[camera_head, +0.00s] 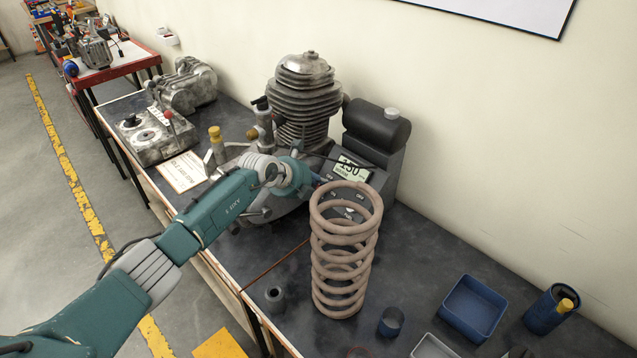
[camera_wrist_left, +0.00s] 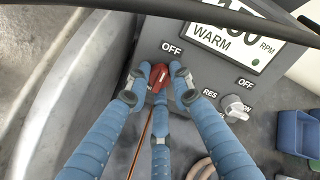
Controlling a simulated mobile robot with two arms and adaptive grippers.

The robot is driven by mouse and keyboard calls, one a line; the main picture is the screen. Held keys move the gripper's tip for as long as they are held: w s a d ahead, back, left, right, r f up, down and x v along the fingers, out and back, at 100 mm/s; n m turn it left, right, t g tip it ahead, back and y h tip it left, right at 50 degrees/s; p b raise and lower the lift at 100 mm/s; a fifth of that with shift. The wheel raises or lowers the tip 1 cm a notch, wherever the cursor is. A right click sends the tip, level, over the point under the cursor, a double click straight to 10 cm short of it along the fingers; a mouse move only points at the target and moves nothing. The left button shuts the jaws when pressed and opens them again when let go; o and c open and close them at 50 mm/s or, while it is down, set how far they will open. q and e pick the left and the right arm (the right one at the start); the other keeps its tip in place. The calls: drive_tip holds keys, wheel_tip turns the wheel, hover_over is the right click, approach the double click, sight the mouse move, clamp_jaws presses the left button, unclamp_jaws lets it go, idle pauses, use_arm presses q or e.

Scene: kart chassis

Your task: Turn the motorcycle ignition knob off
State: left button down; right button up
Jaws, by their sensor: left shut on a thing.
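A grey control panel (camera_wrist_left: 200,70) carries a red knob (camera_wrist_left: 158,77) just below an "OFF" label. My left gripper (camera_wrist_left: 158,85) has its blue fingers closed around this red knob, with a thin red-brown rod or cable running down beside them. A second, light grey knob (camera_wrist_left: 235,107) sits to the right, between labels "OFF", "RES" and "ON". In the head view my left gripper (camera_head: 317,182) reaches the front of the dark console (camera_head: 385,172), and the knobs there are hidden or too small to read. My right gripper is not in view.
A tall coil spring (camera_head: 342,250) stands close in front of the console. A finned engine cylinder (camera_head: 304,95) stands behind my arm.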

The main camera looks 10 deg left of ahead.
use_arm(q)
drive_tip(key=shift+s+f+n, duration=0.3)
drive_tip(key=shift+f, duration=0.1)
drive_tip(key=c, duration=1.8)
unclamp_jaws()
drive_tip(key=shift+r, duration=0.2)
drive_tip(key=shift+w, duration=0.1)
drive_tip(key=shift+r, duration=0.15)
drive_tip(key=shift+a+r, duration=0.15)
drive_tip(key=shift+r, duration=0.05)
drive_tip(key=v, duration=1.1)
drive_tip(key=shift+s, duration=0.35)
drive_tip(key=shift+f, duration=0.1)
